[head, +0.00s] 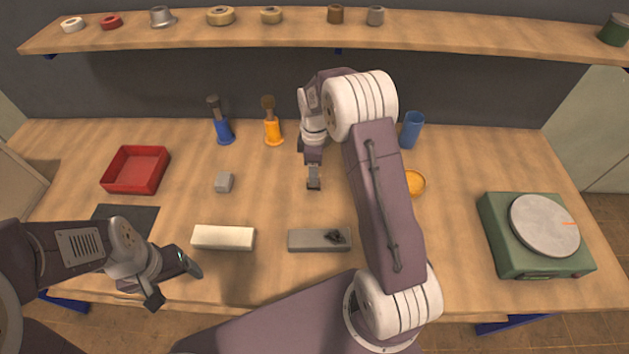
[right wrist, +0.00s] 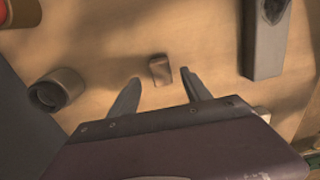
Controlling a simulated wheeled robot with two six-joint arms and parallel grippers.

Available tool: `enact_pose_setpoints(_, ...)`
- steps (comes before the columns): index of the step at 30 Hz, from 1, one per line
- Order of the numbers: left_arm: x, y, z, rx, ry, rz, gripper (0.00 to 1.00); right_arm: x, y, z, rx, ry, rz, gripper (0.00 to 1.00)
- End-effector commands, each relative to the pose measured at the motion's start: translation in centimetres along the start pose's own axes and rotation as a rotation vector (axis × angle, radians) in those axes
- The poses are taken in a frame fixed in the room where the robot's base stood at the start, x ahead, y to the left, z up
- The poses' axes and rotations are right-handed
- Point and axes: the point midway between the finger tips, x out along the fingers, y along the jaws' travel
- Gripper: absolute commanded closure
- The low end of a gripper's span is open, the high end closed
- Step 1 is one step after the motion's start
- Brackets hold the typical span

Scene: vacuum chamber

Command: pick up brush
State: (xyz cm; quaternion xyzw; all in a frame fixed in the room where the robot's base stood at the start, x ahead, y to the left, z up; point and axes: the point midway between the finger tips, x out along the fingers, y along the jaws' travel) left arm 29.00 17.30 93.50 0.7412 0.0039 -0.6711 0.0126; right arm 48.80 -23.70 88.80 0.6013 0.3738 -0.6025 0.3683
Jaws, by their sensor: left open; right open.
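Two brush-like things stand upright at the back of the table: one blue (head: 225,131) with a dark top, one orange (head: 273,133) with a brown top. I cannot tell which is the brush. My right gripper (head: 314,184) is open and empty, to the right of and in front of the orange one. In the right wrist view, its fingers (right wrist: 160,95) are spread, with a small brown block (right wrist: 160,68) lying beyond the tips. My left gripper (head: 172,283) is open and empty at the front left, far from both upright things.
A blue cup (head: 411,131), orange dish (head: 415,183) and green turntable (head: 510,265) are right. A shelf (head: 450,40) crosses above. My right arm hides the middle.

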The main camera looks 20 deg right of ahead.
Motion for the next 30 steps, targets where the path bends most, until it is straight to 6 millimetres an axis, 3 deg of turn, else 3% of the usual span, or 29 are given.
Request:
enact_pose_setpoints(3,-0.1,0.0,0.0,0.0,0.0,0.0,0.22,0.5,0.0,0.0,0.0,0.0,-0.001,0.44)
enact_pose_setpoints(11,-0.2,0.0,0.0,0.0,0.0,0.0,0.22,4.8,0.3,0.1,0.0,-0.001,-0.002,0.44)
enact_pose_setpoints(18,-0.2,0.0,0.0,0.0,0.0,0.0,0.22,5.2,0.3,0.1,0.0,0.001,0.001,0.44)
enact_pose_setpoints(19,-0.2,0.0,0.0,0.0,0.0,0.0,0.22,5.2,0.3,0.1,0.0,0.001,0.001,0.46)
enact_pose_setpoints(25,-0.2,0.0,0.0,0.0,0.0,0.0,0.22,5.2,0.3,0.1,0.0,0.0,0.001,1.0)
enact_pose_setpoints(30,-0.2,0.0,0.0,0.0,0.0,0.0,0.22,5.2,0.3,0.1,0.0,0.0,0.001,1.0)
